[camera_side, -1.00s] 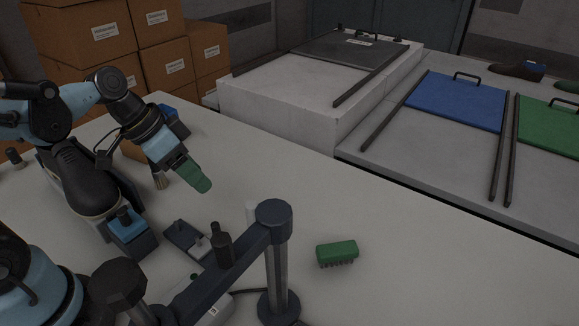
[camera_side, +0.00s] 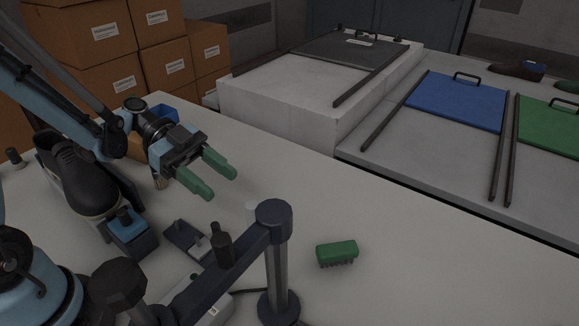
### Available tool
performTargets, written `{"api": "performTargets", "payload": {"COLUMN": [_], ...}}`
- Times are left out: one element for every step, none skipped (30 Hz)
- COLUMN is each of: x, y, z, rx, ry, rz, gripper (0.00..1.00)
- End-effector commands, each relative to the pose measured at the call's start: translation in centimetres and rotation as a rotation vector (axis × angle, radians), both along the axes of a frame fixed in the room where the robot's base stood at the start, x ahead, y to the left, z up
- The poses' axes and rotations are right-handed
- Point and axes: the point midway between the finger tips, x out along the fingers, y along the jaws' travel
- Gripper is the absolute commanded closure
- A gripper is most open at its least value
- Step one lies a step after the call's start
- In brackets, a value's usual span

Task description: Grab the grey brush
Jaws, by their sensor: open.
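My gripper (camera_side: 220,184) has two green fingers. They are apart with nothing between them, above the white table and pointing toward the lower right. I cannot make out a grey brush. A green brush (camera_side: 337,250) lies bristles down on the table, to the right of the black post and well apart from my gripper. A small bristle-like thing (camera_side: 159,182) stands behind my gripper, partly hidden; I cannot tell its colour or what it is.
A black shoe (camera_side: 75,178) sits on a stand at left. A dark post with a bar (camera_side: 274,255) rises in front. A small dark tray (camera_side: 186,238) lies near it. Cardboard boxes (camera_side: 105,70) are stacked behind. Blue (camera_side: 457,103) and green (camera_side: 552,127) lids lie at right.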

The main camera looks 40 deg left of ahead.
Motion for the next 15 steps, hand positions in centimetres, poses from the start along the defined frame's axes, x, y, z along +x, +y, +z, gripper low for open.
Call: {"api": "performTargets", "payload": {"x": [0.0,0.0,0.1,0.2,0.2,0.2,0.2,0.2,0.3,0.3,0.3,0.3,0.3,0.3,0.4], "y": [-0.9,-1.4,-1.9,-2.3,-2.5,-2.9,-3.1,-3.2,-3.4,-3.5,-3.7,-4.1,-4.4,-4.8,-5.4], "z": [-0.4,-0.5,-0.8,-0.9,-1.0,-1.2,-1.3,-1.3,-1.4,-1.4,-1.5,-1.6,-1.8,-1.9,-2.1], "rx": [0.0,0.0,0.001,0.001,0.001,0.001,0.001,0.001,0.002,0.002,0.002,0.002,0.002,0.002,0.002], "ry": [0.001,0.002,0.002,0.002,0.001,0.002,0.003,0.002,0.003,0.003,0.003,0.002,0.003,0.002,0.002], "rz": [-0.004,-0.005,-0.004,-0.004,-0.003,-0.001,-0.001,0.0,0.0,0.001,0.0,0.0,-0.001,-0.002,-0.002], "gripper": [0.47,0.47,0.47,0.47,0.47,0.47,0.47,0.47,0.47,0.47,0.47,0.47,0.47,0.47,0.47]}}
